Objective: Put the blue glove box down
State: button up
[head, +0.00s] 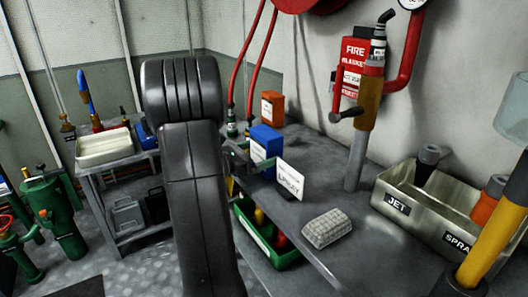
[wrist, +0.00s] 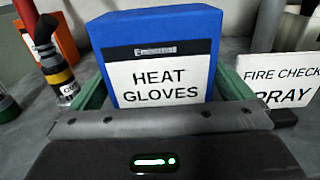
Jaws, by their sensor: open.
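The blue glove box (head: 265,140) stands upright on the grey bench, and its white "HEAT GLOVES" label faces me in the wrist view (wrist: 160,80). My gripper (wrist: 163,92) is open, with one green finger along each side of the box's lower part. Whether the fingers touch the box cannot be told. In the head view my gripper (head: 248,160) is mostly hidden behind my arm, at the box's near side. The box's lower edge is hidden by the gripper in the wrist view.
A white sign (head: 290,179) stands close right of the box. An orange box (head: 272,107) and small bottles are behind and left. A pale ribbed block (head: 326,228) lies on the bench (head: 345,205). A metal bin (head: 405,203) stands right, a green crate (head: 285,262) below.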

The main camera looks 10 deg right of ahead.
jog(key=p+v, duration=0.1)
jog(key=v, duration=0.9)
jog(key=shift+a, duration=0.3)
jog(key=shift+s, duration=0.1)
jog(key=x, duration=0.4)
jog(key=b+x, duration=0.1)
jog(key=x, duration=0.3)
jog(key=b+x, duration=0.1)
jog(key=x, duration=0.3)
jog(key=shift+d+f, duration=0.15)
jog(key=shift+f, duration=0.2)
jog(key=shift+r+p, duration=0.55)
jog(key=shift+r, duration=0.85)
jog(key=shift+f, duration=0.1)
